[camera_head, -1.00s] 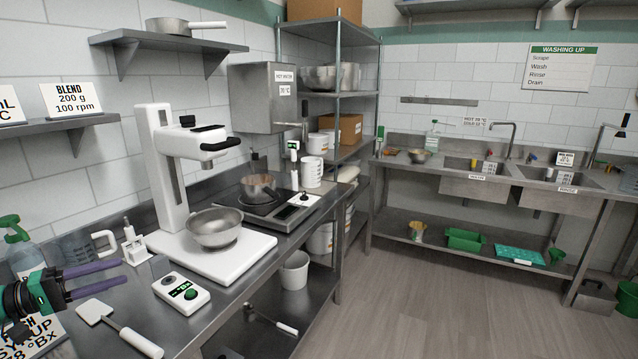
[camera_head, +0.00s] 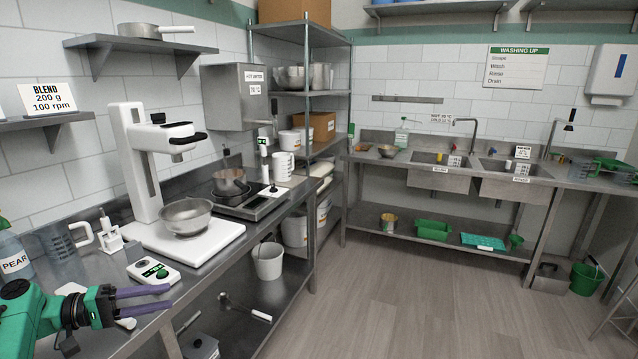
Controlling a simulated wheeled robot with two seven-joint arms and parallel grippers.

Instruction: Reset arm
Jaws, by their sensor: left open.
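My left gripper (camera_head: 148,300) is at the lower left of the head view, with its green and black body and two purple fingers pointing right. The fingers are apart and nothing shows between them. A white tool lies partly hidden behind the fingers. My right gripper is not in view.
A white stand mixer (camera_head: 139,160) with a steel bowl (camera_head: 186,216) stands on the steel counter (camera_head: 203,261). A pan (camera_head: 230,181) sits on a hob behind it. Sinks (camera_head: 441,174) line the far wall.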

